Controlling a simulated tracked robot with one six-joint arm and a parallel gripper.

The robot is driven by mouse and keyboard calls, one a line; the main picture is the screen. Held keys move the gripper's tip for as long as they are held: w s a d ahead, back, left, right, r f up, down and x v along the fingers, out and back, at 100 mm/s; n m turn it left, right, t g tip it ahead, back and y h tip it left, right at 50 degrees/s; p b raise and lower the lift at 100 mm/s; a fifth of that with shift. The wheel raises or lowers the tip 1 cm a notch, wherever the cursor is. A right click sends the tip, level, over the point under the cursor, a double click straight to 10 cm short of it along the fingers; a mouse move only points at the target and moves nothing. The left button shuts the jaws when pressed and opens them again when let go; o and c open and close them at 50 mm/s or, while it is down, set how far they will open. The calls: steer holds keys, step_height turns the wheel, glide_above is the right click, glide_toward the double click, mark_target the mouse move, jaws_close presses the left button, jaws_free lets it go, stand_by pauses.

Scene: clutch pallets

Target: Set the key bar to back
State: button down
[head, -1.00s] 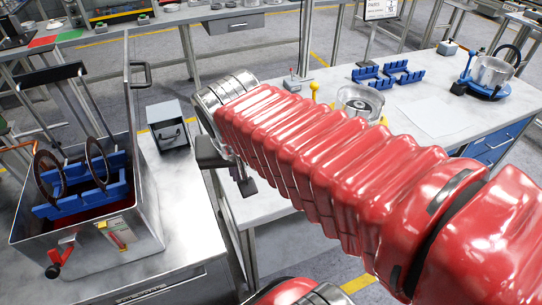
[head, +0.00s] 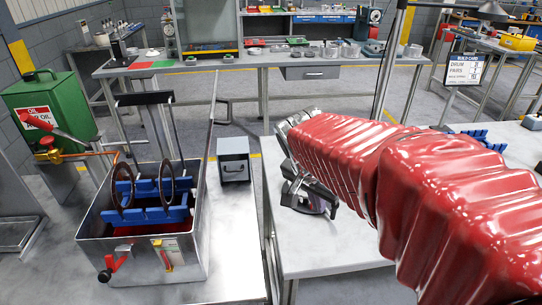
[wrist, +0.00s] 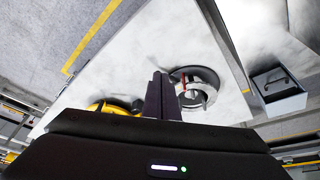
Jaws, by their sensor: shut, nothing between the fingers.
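My gripper (head: 318,196) is over the near end of the right-hand white bench in the head view. Its two dark fingers (wrist: 161,97) are together and empty in the wrist view. I cannot pick out the key bar for certain in either view. My red arm hides much of the right bench in the head view.
A metal tank (head: 188,265) holds blue racks (head: 150,190) with dark rings. A small grey box (head: 234,160) stands to its right. A green oil can (head: 50,108) is at the left. A yellow part (wrist: 112,106) is left of the fingers in the wrist view.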

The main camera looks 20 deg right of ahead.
steer(key=x, duration=0.9)
steer(key=shift+f, duration=0.1)
steer(key=d, duration=0.1)
steer(key=w+d, duration=0.1)
steer(key=shift+w+d+f, duration=0.2)
steer(key=shift+d, duration=0.15)
steer(key=shift+w+d, duration=0.3)
steer(key=shift+d, duration=0.25)
